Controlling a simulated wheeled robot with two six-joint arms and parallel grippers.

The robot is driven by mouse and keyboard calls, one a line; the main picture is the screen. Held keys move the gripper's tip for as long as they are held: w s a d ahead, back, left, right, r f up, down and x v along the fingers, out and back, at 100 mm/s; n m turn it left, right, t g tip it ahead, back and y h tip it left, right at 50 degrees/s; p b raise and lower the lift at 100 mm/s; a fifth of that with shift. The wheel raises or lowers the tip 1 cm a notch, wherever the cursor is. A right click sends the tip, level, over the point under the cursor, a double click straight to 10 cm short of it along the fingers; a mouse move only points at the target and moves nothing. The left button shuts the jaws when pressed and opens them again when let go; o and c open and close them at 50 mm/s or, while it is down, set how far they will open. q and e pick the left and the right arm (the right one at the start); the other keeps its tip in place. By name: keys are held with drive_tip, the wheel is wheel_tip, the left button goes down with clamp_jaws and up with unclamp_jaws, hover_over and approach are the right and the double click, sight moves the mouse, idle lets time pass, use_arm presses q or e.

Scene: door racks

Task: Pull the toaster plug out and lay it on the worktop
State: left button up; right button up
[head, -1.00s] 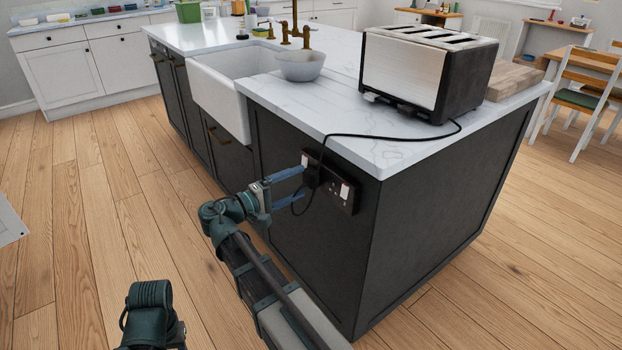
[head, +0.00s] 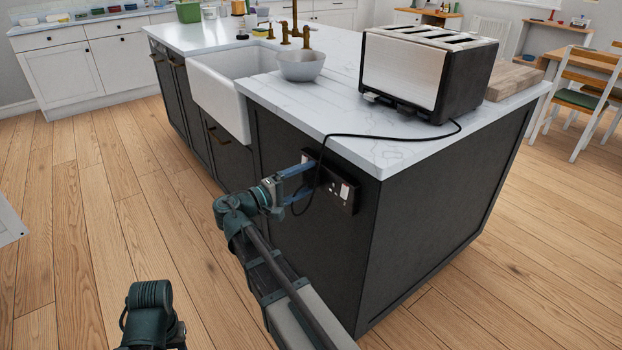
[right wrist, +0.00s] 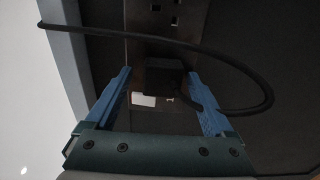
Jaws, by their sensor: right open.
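The silver and black toaster (head: 428,72) stands on the worktop. Its black cord (head: 385,137) runs over the worktop edge to a dark double socket (head: 344,197) on the island's side. In the right wrist view, the black plug (right wrist: 160,77) sits at the socket between my right gripper's blue fingers. My right gripper (head: 304,181) is open, with a finger on each side of the plug and a visible gap. In the head view the fingers mostly hide the plug. My left gripper is not in view.
The white marble worktop (head: 370,160) has bare room in front of and left of the toaster. A bowl (head: 302,65) stands by the sink (head: 215,95). A wooden board (head: 515,80) lies behind the toaster. The cord loops beside the right fingers.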

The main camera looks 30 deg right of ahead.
drive_tip(key=shift+f, duration=0.2)
idle(0.6)
clamp_jaws()
idle(0.4)
drive_tip(key=shift+s+a, duration=0.15)
drive_tip(key=shift+a, duration=1.35)
drive_tip(key=shift+s+a, duration=0.1)
drive_tip(key=shift+a, duration=1.35)
drive_tip(key=shift+a, duration=0.15)
drive_tip(key=shift+s+a, duration=0.1)
drive_tip(key=shift+a, duration=1.3)
drive_tip(key=shift+r, duration=0.15)
